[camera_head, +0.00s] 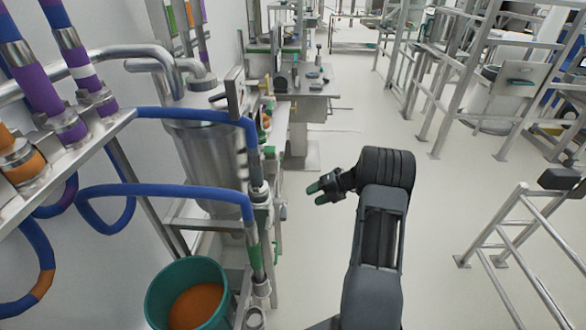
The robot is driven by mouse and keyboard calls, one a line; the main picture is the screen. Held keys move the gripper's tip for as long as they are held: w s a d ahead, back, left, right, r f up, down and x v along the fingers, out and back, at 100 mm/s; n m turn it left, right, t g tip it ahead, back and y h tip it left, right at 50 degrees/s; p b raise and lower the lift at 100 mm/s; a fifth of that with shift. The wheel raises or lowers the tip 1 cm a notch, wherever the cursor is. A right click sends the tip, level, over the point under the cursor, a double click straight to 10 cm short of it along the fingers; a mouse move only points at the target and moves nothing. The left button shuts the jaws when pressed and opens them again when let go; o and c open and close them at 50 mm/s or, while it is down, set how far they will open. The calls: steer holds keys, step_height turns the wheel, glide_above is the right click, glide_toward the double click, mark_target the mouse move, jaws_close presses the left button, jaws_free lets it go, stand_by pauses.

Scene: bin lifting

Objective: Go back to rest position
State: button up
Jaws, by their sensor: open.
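My gripper (318,193) is at the middle of the view, at the end of my dark grey arm, which reaches up from the bottom edge and bends left at its top. Its two green-tipped fingers point left and are apart, with nothing between them. It is in the air over the pale floor, to the right of the steel tank stand. A green bin (160,297) with orange-brown contents stands at the lower left, below and left of my gripper and apart from it.
A steel tank (208,160) with blue hoses (165,190) and pipework fills the left side. A metal railing (515,235) stands at the right, with steel frames (455,75) behind. A bench (310,85) is at the back. The floor (445,200) between is clear.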

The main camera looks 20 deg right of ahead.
steer(key=s+a+r+n+g+h, duration=0.15)
steer(key=s+n, duration=0.35)
steer(key=n, duration=0.6)
steer(key=s+a+n+g+h, duration=0.3)
steer(key=s+n, duration=0.2)
steer(key=n, duration=0.5)
steer(key=s+a+r+n+t+h, duration=0.2)
steer(key=s+a+r+n, duration=0.3)
steer(key=r+n, duration=0.3)
steer(key=s+a+r+n+t+h, duration=0.2)
steer(key=s+a+r+n, duration=0.4)
steer(key=n, duration=0.5)
steer(key=shift+s+a+r+n+h, duration=0.35)
steer(key=shift+s+r+h, duration=0.5)
steer(key=shift+s+r, duration=0.4)
steer(key=shift+w, duration=0.1)
